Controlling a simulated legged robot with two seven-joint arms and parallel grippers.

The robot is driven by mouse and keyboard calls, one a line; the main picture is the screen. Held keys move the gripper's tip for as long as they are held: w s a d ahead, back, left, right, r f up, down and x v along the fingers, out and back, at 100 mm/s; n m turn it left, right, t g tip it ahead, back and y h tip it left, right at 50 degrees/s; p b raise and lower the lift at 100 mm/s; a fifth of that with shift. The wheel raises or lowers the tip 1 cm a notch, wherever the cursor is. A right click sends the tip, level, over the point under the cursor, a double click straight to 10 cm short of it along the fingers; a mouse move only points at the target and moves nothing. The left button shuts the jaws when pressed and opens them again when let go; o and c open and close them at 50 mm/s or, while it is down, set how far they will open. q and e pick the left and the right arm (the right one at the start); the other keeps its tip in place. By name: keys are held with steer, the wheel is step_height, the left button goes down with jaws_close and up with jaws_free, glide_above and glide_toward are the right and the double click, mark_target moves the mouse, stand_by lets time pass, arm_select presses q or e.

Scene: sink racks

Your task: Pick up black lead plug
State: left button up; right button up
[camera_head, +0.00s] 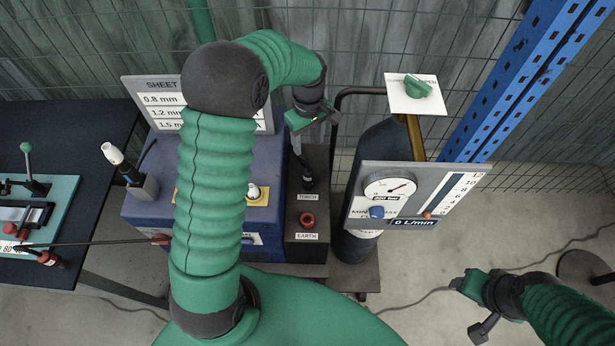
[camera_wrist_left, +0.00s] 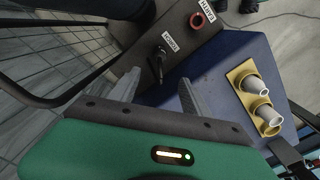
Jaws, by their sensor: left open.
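The black lead plug (camera_head: 307,180) sits upright at the socket labelled TORCH on the dark panel (camera_head: 320,248). In the left wrist view the black plug (camera_wrist_left: 160,53) shows just beyond my fingertips, near a white label. My left gripper (camera_head: 313,128) is above the plug in the head view, pointing down. In the left wrist view my left gripper (camera_wrist_left: 158,82) is open, its two grey fingers apart with nothing between them. The plug is ahead of the gap and I see no contact. My right gripper (camera_head: 472,305) is low at the right, away from the panel; its jaw opening is unclear.
A red EARTH socket (camera_head: 308,220) is in front of the plug. The blue welder box (camera_head: 145,210) stands left, with a yellow plate (camera_wrist_left: 243,75) holding white knobs. A dark gas cylinder (camera_head: 378,170) and gauge panel (camera_head: 360,205) stand close right. A sheet-thickness sign (camera_head: 140,92) is behind.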

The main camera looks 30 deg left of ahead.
arm_select(q)
steer(key=f, duration=0.2)
glide_toward(308, 170)
steer(key=shift+n, duration=0.3)
steer(key=f, duration=0.3)
steer(key=d+f, duration=0.1)
steer(key=f, duration=0.1)
steer(key=shift+w+f+p, duration=0.1)
steer(key=shift+f+p, duration=0.1)
steer(key=shift+p, duration=0.15)
steer(key=f, duration=0.3)
steer(key=a+f+p, duration=0.1)
steer(key=f, duration=0.2)
steer(key=shift+a, duration=0.2)
steer(key=shift+d, duration=0.2)
steer(key=shift+d+r, duration=0.1)
steer(key=shift+d, duration=0.05)
steer(key=c, duration=0.3)
steer(key=shift+a, duration=0.2)
jaws_close()
arm_select(e)
steer(key=shift+s+d+r, duration=0.1)
steer(key=shift+d+r, duration=0.05)
steer(key=shift+r, duration=0.3)
steer(key=shift+s+d+r, duration=0.1)
steer(key=shift+d+r, duration=0.05)
steer(key=shift+r, duration=0.25)
